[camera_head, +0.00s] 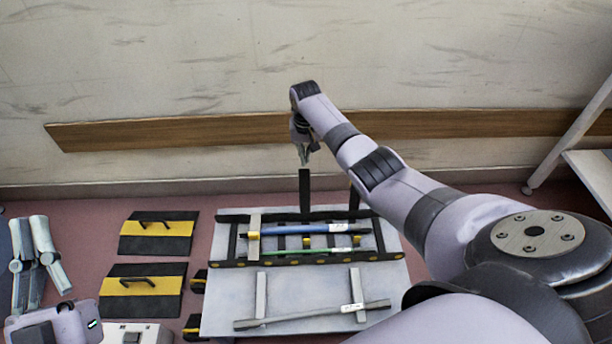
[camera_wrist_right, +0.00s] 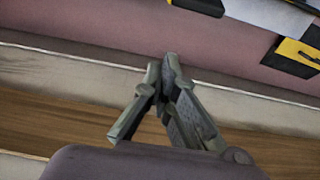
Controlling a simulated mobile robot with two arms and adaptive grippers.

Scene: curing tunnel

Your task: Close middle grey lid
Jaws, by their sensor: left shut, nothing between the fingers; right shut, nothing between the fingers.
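I cannot make out a grey lid for certain in either view. My right gripper (camera_head: 304,160) points down with its fingers together and empty. In the head view, its tips appear just above an upright black post (camera_head: 305,192) at the back of the rack; I cannot tell whether they touch. The right wrist view shows the same gripper (camera_wrist_right: 162,68) with nothing between its fingers, over the floor and wall base. My left gripper (camera_head: 37,235) is at the far left, shut and empty, away from the rack.
A pale grey table (camera_head: 222,318) bears a black rack (camera_head: 285,261) with a blue rod (camera_head: 290,231) and a green rod (camera_head: 290,252). A grey rod (camera_head: 290,318) lies in front. Black-and-yellow handled plates (camera_head: 140,292) lie at left. The wall with a wooden rail (camera_head: 200,131) is behind.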

